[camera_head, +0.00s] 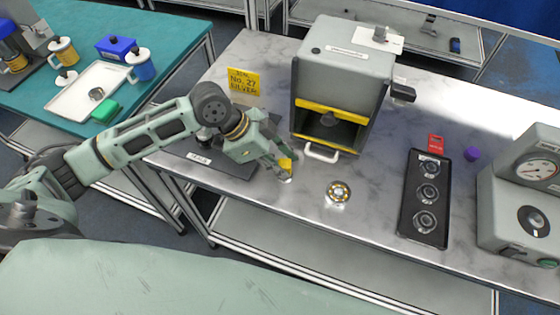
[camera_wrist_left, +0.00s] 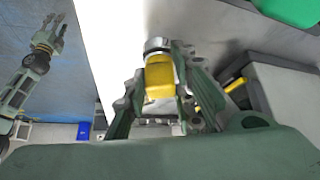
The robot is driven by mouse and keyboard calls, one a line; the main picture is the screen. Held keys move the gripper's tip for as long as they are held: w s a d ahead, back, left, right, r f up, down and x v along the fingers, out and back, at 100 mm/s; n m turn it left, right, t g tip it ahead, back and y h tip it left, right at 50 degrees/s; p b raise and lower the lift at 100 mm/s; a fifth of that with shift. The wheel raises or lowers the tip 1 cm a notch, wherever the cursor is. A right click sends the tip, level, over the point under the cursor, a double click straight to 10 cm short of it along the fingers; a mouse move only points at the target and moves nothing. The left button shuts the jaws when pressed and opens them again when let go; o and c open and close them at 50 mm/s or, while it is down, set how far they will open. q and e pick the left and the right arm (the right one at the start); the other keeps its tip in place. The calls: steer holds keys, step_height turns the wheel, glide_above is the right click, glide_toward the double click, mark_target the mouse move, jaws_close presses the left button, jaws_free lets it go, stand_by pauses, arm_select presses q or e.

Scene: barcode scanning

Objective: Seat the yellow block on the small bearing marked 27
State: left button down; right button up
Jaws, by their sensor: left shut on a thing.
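My left gripper (camera_head: 280,160) is shut on the yellow block (camera_head: 286,165) over the front part of the marble-topped table. In the left wrist view the yellow block (camera_wrist_left: 160,80) sits between the fingers, with a round silver piece (camera_wrist_left: 157,44) at its far end. I cannot tell whether that piece belongs to the block. A bearing with brass-coloured balls (camera_head: 339,192) lies on the table right of the gripper, apart from it. No number is readable on it. A yellow card (camera_head: 243,82) reads "No. 27". My right gripper (camera_wrist_left: 48,35) is small and distant in the left wrist view.
A grey press-like machine (camera_head: 345,70) with a white handle stands behind the bearing. A black tray (camera_head: 409,215) with several round parts lies to the right, near a gauge machine (camera_head: 530,190). A dark flat base (camera_head: 215,155) lies behind my left arm.

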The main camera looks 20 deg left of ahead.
arm_select(q)
steer(key=shift+f, duration=0.1)
steer(key=c, duration=1.4)
jaws_free()
steer(key=o, duration=0.4)
steer(key=shift+c, duration=0.2)
step_height(320, 180, up, 8)
steer(key=p, duration=0.8)
steer(key=shift+f, duration=0.2)
steer(key=shift+f, duration=0.1)
